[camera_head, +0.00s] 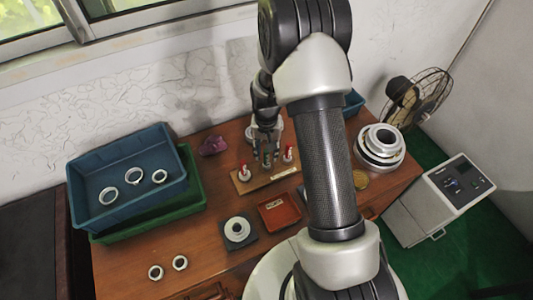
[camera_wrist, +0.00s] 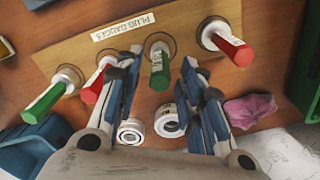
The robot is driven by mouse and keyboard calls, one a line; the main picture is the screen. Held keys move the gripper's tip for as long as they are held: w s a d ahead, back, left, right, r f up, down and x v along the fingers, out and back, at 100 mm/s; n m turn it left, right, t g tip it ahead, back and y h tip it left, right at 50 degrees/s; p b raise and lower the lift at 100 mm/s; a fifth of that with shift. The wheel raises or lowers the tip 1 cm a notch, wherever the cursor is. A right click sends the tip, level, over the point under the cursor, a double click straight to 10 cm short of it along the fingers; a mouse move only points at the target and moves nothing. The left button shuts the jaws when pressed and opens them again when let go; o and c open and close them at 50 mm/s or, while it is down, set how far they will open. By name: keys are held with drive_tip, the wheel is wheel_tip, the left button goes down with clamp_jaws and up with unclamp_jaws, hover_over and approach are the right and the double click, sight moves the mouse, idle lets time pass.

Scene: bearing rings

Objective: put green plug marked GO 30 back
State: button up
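A wooden board labelled PLUG GAUGES (camera_wrist: 75,58) holds several plugs with red or green handles. A green plug (camera_wrist: 159,68) stands at a round seat in the board's middle, its handle towards the wrist camera. Its marking is too small to read. My gripper (camera_wrist: 158,62) is open, with one finger on each side of this plug and visible gaps between. Another green plug (camera_wrist: 45,102) is at the left, beside a red plug (camera_wrist: 93,88). A second red plug (camera_wrist: 232,48) is at the right. In the head view my gripper (camera_head: 268,160) is low over the board (camera_head: 256,184).
A reddish tray (camera_head: 279,226) and a ring on a dark mat (camera_head: 222,228) lie in front. Stacked rings (camera_head: 378,157) stand right. A purple cloth (camera_wrist: 250,110) lies near the board.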

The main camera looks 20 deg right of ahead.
wheel_tip(320, 180, up, 9)
drive_tip(key=shift+r+p, duration=0.1)
drive_tip(key=shift+p, duration=0.85)
drive_tip(key=s+a+r+n+t, duration=0.2)
drive_tip(key=s+a+r, duration=0.2)
drive_tip(key=s+r, duration=0.55)
drive_tip(key=s+a+r+n+t, duration=0.15)
drive_tip(key=s+a+r, duration=0.35)
drive_tip(key=r, duration=0.8)
drive_tip(key=s+r+n+t, duration=0.1)
drive_tip(key=s+n, duration=0.1)
drive_tip(key=s, duration=0.7)
drive_tip(key=shift+s+a+r, duration=0.2)
drive_tip(key=shift+s+a, duration=0.1)
drive_tip(key=shift+n, duration=0.25)
